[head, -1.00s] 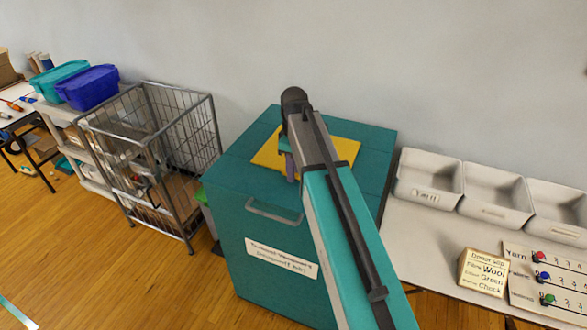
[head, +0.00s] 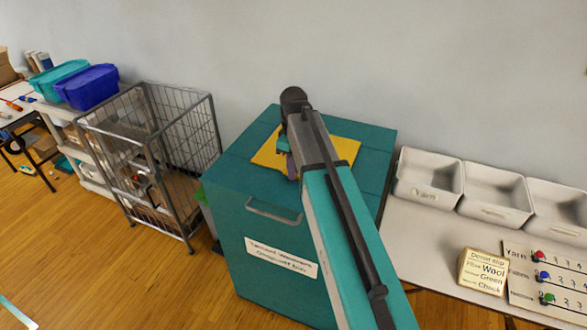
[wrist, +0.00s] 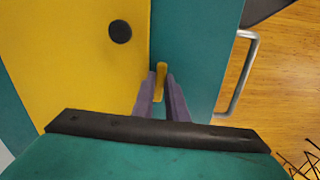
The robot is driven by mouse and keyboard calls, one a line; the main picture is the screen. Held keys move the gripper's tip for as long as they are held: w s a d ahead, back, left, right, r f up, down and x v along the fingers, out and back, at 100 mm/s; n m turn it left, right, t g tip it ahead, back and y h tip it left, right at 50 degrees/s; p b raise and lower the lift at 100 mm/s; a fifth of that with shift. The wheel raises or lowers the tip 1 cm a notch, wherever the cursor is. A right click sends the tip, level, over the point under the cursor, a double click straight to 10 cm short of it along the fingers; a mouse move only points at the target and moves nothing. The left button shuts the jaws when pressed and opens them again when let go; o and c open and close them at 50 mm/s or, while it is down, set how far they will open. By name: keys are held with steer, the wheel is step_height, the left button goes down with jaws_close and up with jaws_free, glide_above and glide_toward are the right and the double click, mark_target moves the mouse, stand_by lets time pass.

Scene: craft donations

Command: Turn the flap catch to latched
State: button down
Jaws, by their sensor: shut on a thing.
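The teal donation bin (head: 225,165) has a yellow flap (head: 343,148) in its top. In the wrist view the flap (wrist: 85,65) has a round black knob (wrist: 120,31). The small yellow catch (wrist: 160,72) lies on the teal rim just beside the flap's edge, its visible length roughly along that edge. My gripper (wrist: 162,80) is shut on the catch, with one purple finger on each side. In the head view my gripper (head: 291,168) is low over the flap's near edge, and my arm hides the catch.
A bar handle (head: 273,210) sticks out of the bin's front; it also shows in the wrist view (wrist: 238,75). A wire cage trolley (head: 150,160) stands left of the bin. A table with pale trays (head: 430,178) and a sign box (head: 483,272) is to the right.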

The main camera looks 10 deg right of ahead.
steer(key=m, duration=0.4)
steer(key=shift+s+p, duration=0.1)
steer(key=shift+p, duration=0.25)
steer(key=m, duration=0.4)
steer(key=shift+a+m, duration=0.15)
steer(key=shift+m, duration=0.15)
steer(key=m, duration=0.4)
steer(key=shift+a+p, duration=0.15)
steer(key=shift+p, duration=0.2)
steer(key=shift+a+m, duration=0.15)
steer(key=shift+m, duration=1.95)
steer(key=c, duration=1.8)
jaws_free()
steer(key=shift+o, duration=0.2)
